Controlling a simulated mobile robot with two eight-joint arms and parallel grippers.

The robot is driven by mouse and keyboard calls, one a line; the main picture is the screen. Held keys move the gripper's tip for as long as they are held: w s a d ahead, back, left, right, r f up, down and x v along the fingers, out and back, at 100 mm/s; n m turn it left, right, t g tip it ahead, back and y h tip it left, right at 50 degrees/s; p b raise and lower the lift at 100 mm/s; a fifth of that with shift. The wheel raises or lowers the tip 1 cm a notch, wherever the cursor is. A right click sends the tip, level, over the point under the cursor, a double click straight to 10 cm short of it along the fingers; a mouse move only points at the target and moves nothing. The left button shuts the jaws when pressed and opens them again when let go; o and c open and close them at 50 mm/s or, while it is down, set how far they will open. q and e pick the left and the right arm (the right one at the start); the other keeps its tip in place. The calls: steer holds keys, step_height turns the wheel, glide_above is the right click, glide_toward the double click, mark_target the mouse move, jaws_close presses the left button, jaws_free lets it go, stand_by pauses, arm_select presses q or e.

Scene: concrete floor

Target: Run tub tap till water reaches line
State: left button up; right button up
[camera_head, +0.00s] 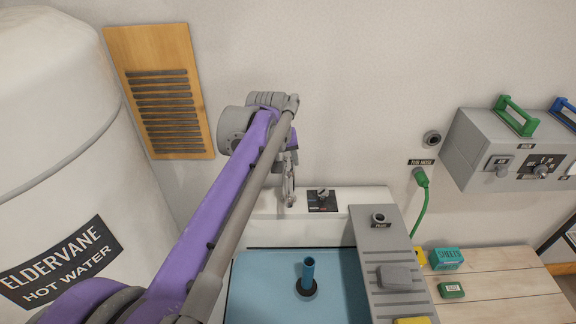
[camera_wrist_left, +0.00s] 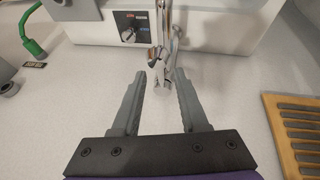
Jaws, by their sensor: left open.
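The silver tub tap (camera_head: 289,192) stands on the white back ledge of the tub (camera_head: 268,230), partly hidden by my left arm. In the left wrist view the tap (camera_wrist_left: 163,55) shows between and just beyond the fingertips of my left gripper (camera_wrist_left: 160,82), which is open and empty. I cannot tell whether it touches a finger. The tub's inside is flat blue, with a blue upright pipe (camera_head: 308,274) in it. I see no running stream, and I cannot make out a water line. My right gripper is out of view.
A dark dial panel (camera_head: 322,200) is right of the tap. A grey shelf (camera_head: 383,248) crosses the tub's right side. A green hose (camera_head: 421,205) hangs beyond it. A white hot water tank (camera_head: 60,130) and slatted wooden vent (camera_head: 160,90) are left.

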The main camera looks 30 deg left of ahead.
mark_target(288, 166)
arm_select(q)
steer(key=shift+x, duration=1.4)
jaws_close()
steer(key=shift+f, duration=0.15)
